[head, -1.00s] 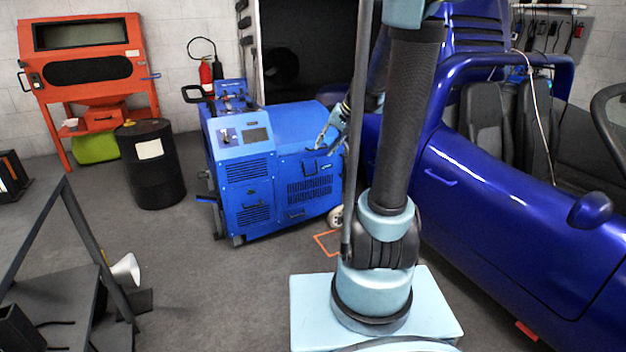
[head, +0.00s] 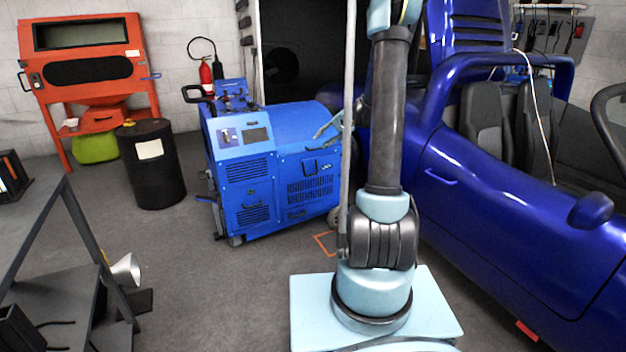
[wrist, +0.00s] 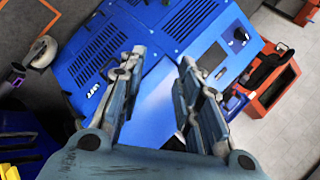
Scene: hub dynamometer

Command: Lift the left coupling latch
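The blue dynamometer unit (head: 270,165) stands left of the blue car, with vents, a small screen and several dark handles on its body. My gripper (head: 322,133) is beside and over its right part, apart from the front handles. In the wrist view my gripper (wrist: 160,60) is open, its two fingers spread over a plain blue panel (wrist: 160,95) with nothing between them. A dark handle (head: 310,168) shows on the unit's front, below the gripper. I cannot tell which part is the left coupling latch; the unit's far side is hidden.
The blue car (head: 510,200) fills the right side, close to my arm. A black drum (head: 150,175) and an orange cabinet (head: 85,65) stand at the left. A dark metal frame (head: 70,290) is at front left.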

